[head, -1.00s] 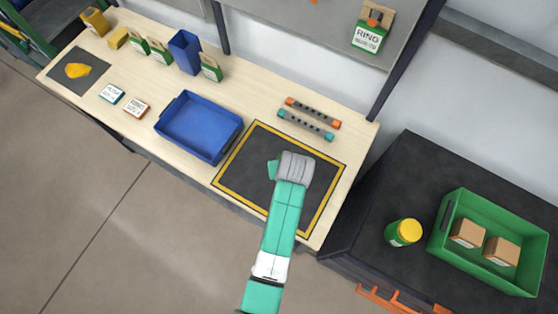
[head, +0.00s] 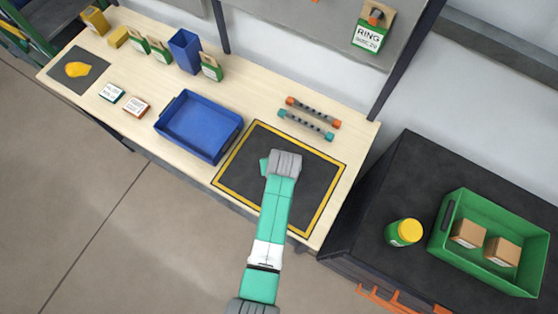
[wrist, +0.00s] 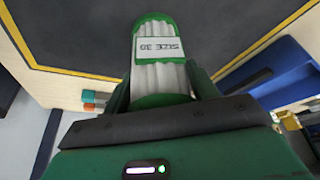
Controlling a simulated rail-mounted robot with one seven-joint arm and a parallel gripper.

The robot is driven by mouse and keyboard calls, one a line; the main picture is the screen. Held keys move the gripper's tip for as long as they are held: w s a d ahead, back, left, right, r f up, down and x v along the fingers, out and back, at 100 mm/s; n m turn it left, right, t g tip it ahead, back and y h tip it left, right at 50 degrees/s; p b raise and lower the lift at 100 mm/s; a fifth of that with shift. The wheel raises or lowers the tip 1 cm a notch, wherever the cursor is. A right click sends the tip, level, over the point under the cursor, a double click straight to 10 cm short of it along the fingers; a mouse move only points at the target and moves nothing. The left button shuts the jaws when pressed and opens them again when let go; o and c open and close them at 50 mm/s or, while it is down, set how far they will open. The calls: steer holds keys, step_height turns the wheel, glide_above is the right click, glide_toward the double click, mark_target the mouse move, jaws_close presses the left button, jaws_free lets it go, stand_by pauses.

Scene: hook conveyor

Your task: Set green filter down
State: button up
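The green filter (wrist: 160,62) shows in the wrist view as a white pleated cylinder with green end caps and a label reading SIZE 30. My gripper (wrist: 160,88) is shut on it, with one dark green finger along each side. In the head view my wrist (head: 284,164) is over the dark mat with a yellow border (head: 318,178), and it hides the gripper and filter. In the wrist view the mat (wrist: 75,30) lies beyond the filter. I cannot tell whether the filter touches the mat.
A blue tray (head: 199,145) lies left of the mat. Two bars with coloured ends, one orange (head: 313,112) and one teal (head: 305,125), lie behind it. A green crate (head: 449,222) with boxes and a yellow-lidded jar (head: 404,232) stand on the dark cabinet at right.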

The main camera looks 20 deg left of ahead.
steer(key=o, duration=0.4)
steer(key=shift+r, duration=0.35)
steer(key=p+v, duration=0.2)
steer(key=v, duration=0.9)
steer(key=shift+r, duration=0.4)
steer(key=shift+d+r, duration=0.1)
steer(key=shift+d, duration=0.05)
